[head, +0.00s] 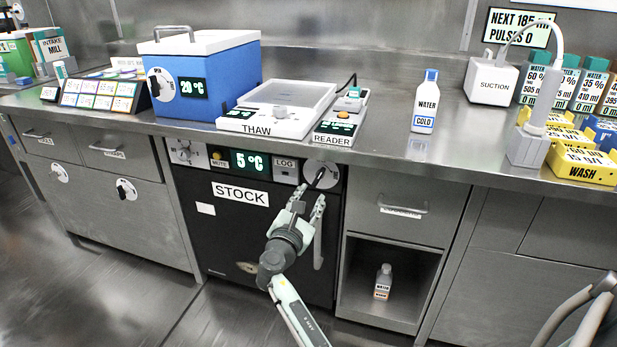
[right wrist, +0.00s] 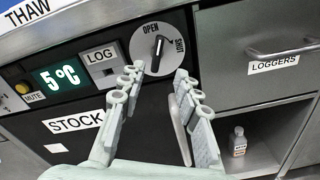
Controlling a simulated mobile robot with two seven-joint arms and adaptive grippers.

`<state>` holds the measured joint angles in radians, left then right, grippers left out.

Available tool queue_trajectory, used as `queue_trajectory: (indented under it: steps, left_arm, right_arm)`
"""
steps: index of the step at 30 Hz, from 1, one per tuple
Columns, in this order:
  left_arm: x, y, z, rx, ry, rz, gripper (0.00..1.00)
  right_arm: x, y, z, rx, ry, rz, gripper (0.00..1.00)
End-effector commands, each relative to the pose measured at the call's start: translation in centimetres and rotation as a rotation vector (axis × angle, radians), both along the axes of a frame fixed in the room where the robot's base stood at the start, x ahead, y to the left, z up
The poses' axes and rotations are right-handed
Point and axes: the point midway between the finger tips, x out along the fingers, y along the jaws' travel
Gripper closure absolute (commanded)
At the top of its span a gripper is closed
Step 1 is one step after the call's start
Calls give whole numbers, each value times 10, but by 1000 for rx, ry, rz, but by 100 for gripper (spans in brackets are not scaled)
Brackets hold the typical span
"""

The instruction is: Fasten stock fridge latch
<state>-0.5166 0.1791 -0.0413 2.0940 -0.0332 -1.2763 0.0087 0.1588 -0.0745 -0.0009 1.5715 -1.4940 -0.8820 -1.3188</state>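The black stock fridge (head: 228,235) is under the bench, its door flush with the front. Its latch is a black lever (right wrist: 157,55) on a round white dial (head: 322,167) at the panel's top right. In the right wrist view the dial (right wrist: 140,50) reads OPEN at the top and SHUT at the right; the lever stands near upright, between the two words. My right gripper (head: 308,194) is just below the dial. Its fingers (right wrist: 158,76) are apart, with nothing between them, and the lever is beyond their tips.
The fridge's vertical door handle (head: 318,245) is right beside my right gripper. A loggers drawer (head: 400,216) and an open cubby with a bottle (head: 383,279) are to the right. The bench top above holds a thaw unit (head: 268,115) and a reader (head: 338,122).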

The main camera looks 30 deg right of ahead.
Motion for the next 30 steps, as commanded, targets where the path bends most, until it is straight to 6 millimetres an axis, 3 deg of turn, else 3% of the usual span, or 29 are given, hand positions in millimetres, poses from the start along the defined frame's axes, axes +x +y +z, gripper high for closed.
queue_trajectory:
  steps: [5,21,30]
  left_arm:
    - [-7,4,-5,6,29,9,100]
    - [-6,4,-5,6,26,9,100]
    - [-6,4,-4,7,26,10,100]
  right_arm:
    - [3,0,3,-36,18,4,67]
    - [48,-54,2,-35,18,3,67]
    - [50,-57,2,-33,18,4,67]
